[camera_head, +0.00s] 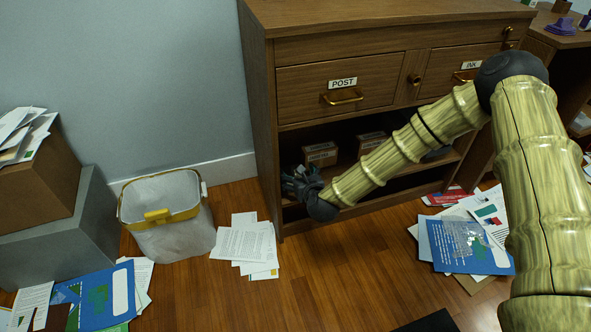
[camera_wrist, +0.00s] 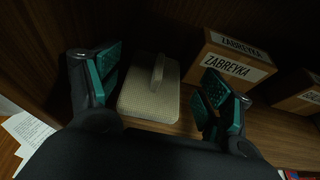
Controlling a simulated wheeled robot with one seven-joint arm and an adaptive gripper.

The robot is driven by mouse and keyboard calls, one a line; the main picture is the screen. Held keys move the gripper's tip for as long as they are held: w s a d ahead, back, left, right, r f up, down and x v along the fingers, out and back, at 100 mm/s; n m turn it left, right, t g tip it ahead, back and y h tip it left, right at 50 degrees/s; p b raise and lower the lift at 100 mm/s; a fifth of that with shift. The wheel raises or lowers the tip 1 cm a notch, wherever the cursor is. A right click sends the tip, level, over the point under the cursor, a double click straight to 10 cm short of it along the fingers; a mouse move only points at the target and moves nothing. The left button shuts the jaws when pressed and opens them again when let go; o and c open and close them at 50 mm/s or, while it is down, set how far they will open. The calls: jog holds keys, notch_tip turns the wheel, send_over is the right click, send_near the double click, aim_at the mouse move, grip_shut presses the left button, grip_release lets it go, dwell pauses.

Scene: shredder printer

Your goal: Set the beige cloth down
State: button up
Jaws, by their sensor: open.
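The beige cloth (camera_wrist: 150,100) lies on the wooden shelf in the wrist view, a flat woven-looking rectangle with a raised ridge along its middle. My gripper (camera_wrist: 160,78) is open, with one teal-padded finger on each side of the cloth. The fingers look apart from it, with nothing held between them. In the head view my gripper (camera_head: 302,186) reaches into the left end of the open shelf under the POST drawer (camera_head: 310,88). The cloth cannot be made out there.
ZABREYKA boxes (camera_wrist: 236,66) stand on the shelf right of the cloth, close to my right finger. The cabinet's side wall (camera_wrist: 60,35) is close on the left. A bin (camera_head: 168,222) and scattered papers (camera_head: 245,245) are on the floor.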

jog(key=p+v, duration=0.2)
jog(key=v, duration=0.6)
jog(key=shift+s, duration=0.2)
jog(key=s+d+f+n+g, duration=0.2)
jog(key=s+f+n+g, duration=0.1)
jog(key=s+f+n, duration=0.6)
jog(key=s+d+f+n+g, duration=0.2)
jog(key=s+f+n+g, duration=0.35)
jog(key=s, duration=0.65)
jog(key=s+d+f+n+g+h, duration=0.1)
jog(key=s+d+n+g+h, duration=0.1)
jog(key=s+d+n, duration=0.5)
jog(key=s+d+f+n+g+h, duration=0.1)
jog(key=s+d+n+g+h, duration=0.1)
jog(key=s+d+n, duration=0.6)
jog(key=s+n, duration=0.2)
jog(key=s, duration=0.3)
jog(key=shift+d+f, duration=0.2)
jog(key=shift+f, duration=0.2)
jog(key=shift+n, duration=0.25)
notch_tip(320, 180, up, 40)
jog(key=p, duration=4)
